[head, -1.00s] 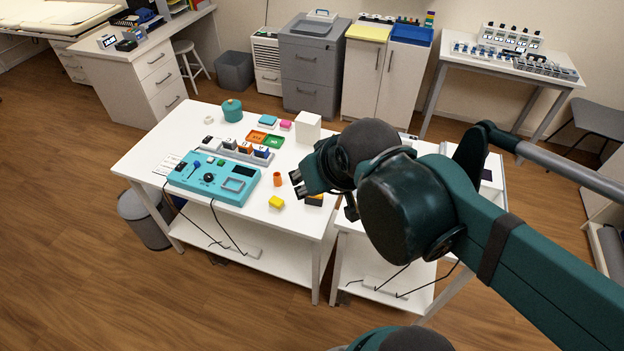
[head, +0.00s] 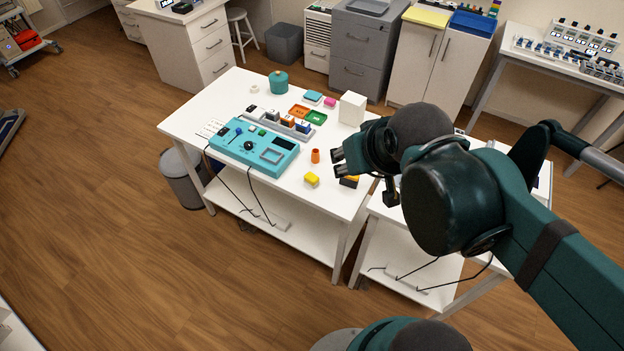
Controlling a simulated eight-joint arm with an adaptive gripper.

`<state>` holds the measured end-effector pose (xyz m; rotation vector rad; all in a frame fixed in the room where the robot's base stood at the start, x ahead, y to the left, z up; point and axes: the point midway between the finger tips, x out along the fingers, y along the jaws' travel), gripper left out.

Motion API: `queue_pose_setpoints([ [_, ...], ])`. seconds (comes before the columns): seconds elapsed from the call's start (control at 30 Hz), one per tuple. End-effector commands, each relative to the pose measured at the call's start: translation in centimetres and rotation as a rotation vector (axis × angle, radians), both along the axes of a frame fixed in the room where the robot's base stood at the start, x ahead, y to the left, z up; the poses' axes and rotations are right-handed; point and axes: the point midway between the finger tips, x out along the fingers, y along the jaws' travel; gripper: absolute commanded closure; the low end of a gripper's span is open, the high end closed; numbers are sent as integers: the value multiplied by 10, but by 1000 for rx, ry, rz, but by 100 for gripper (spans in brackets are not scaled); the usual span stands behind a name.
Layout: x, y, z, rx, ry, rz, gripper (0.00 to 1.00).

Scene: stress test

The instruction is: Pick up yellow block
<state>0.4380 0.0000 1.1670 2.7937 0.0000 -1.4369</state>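The yellow block (head: 312,179) lies on the white table (head: 330,204), close to its front edge. My gripper (head: 336,163) is above the table, up and to the right of the yellow block in the picture, and apart from it. Its two dark fingers are spread, with nothing visible between them. A dark block with a yellow-orange top (head: 349,181) sits right of the yellow block, below my gripper in the picture.
A small orange cup (head: 315,156) stands just behind the yellow block. A teal control panel (head: 254,147) lies to the left. Bare tabletop surrounds the yellow block's left side.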

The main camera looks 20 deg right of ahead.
Motion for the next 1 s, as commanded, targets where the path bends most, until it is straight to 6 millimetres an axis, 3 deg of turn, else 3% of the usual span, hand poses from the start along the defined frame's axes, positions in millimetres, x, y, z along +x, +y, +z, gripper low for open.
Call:
queue_pose_setpoints([
  [0.2,0,0,0,0,0,0,66],
  [0.3,0,0,0,0,0,0,52],
  [0.77,2,0,0,5,5,-7,52],
  [1.0,15,1,-3,31,35,-44,52],
])
